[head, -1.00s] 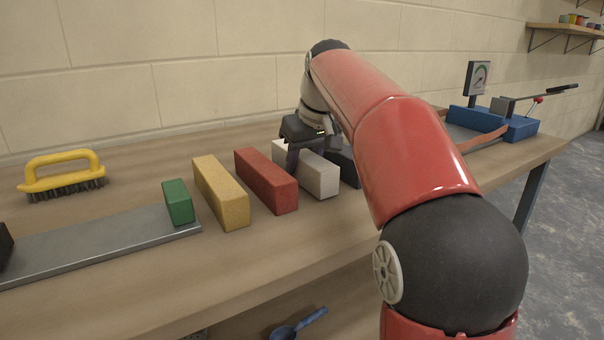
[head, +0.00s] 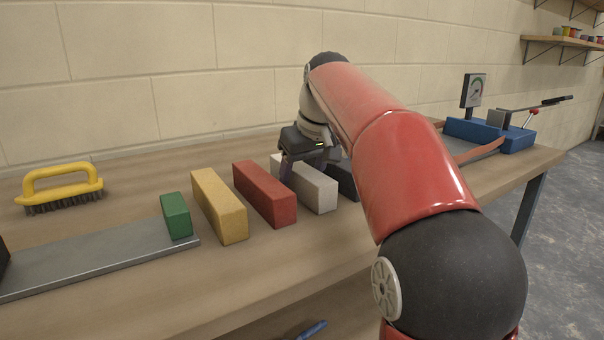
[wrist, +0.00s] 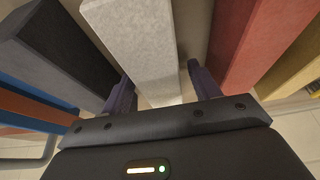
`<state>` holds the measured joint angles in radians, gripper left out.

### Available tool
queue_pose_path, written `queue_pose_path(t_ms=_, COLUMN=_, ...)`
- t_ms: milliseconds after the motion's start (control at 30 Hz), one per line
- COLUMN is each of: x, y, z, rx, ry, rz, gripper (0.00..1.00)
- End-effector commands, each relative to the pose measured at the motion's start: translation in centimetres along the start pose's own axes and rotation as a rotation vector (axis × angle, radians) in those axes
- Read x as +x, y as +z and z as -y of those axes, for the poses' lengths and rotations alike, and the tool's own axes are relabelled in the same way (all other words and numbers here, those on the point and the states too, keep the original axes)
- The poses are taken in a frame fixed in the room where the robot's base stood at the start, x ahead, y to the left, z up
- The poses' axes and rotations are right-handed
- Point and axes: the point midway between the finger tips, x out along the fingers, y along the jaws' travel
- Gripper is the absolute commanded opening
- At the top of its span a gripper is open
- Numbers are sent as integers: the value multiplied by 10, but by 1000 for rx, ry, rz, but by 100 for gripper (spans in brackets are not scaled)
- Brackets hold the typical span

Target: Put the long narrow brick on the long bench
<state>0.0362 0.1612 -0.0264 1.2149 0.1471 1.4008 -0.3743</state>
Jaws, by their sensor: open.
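A row of bricks stands side by side on a wooden bench (head: 110,300): green (head: 176,216), yellow (head: 220,207), red (head: 265,194), pale grey-white (head: 318,191) and dark grey (head: 347,181). The green one is small; the others are long blocks, and I cannot tell for certain which is the long narrow brick. My gripper (head: 311,168) is open over the far end of the white brick. In the wrist view my gripper (wrist: 160,88) has one finger on each side of the white brick (wrist: 138,42), with visible gaps. The white brick's far end is partly hidden.
The green brick stands at the end of a flat grey metal plate (head: 90,262). A yellow-handled brush (head: 60,187) lies at the back left. A blue press-like tool with a gauge (head: 490,133) stands at the right end. The red and dark bricks flank the fingers closely.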

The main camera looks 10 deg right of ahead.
Motion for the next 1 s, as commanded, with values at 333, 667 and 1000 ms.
queue_pose_path(t_ms=333, x=-76, y=-2, z=0, rx=0, ry=3, rz=-6, gripper=62)
queue_pose_path(t_ms=667, x=-114, y=-1, z=0, rx=0, ry=1, rz=-3, gripper=62)
queue_pose_path(t_ms=1000, x=-115, y=0, z=0, rx=0, ry=1, rz=-2, gripper=62)
